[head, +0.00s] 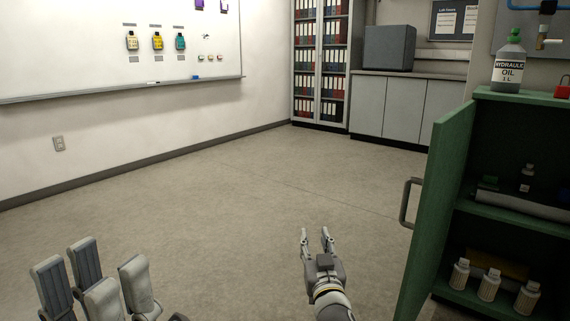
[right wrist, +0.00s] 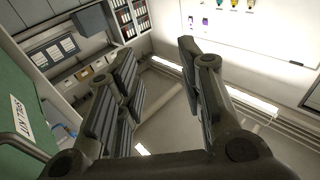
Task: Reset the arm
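My left gripper (head: 96,276) is at the bottom left of the head view, fingers pointing up. Its finger pads stand apart with nothing seen between them. My right gripper (head: 316,240) is at the bottom middle of the head view, over the floor. Its two fingers point away from me with a gap between them. The right wrist view shows the same right gripper (right wrist: 165,75) with fingers spread and only floor and wall behind the gap. The rest of the left arm is out of view.
A green cabinet (head: 438,200) with an open door and handle stands at the right, near my right arm. A hydraulic oil bottle (head: 509,65) is on top; white bottles (head: 489,286) stand inside. Bare floor (head: 250,195) lies ahead. A whiteboard (head: 70,50) hangs left.

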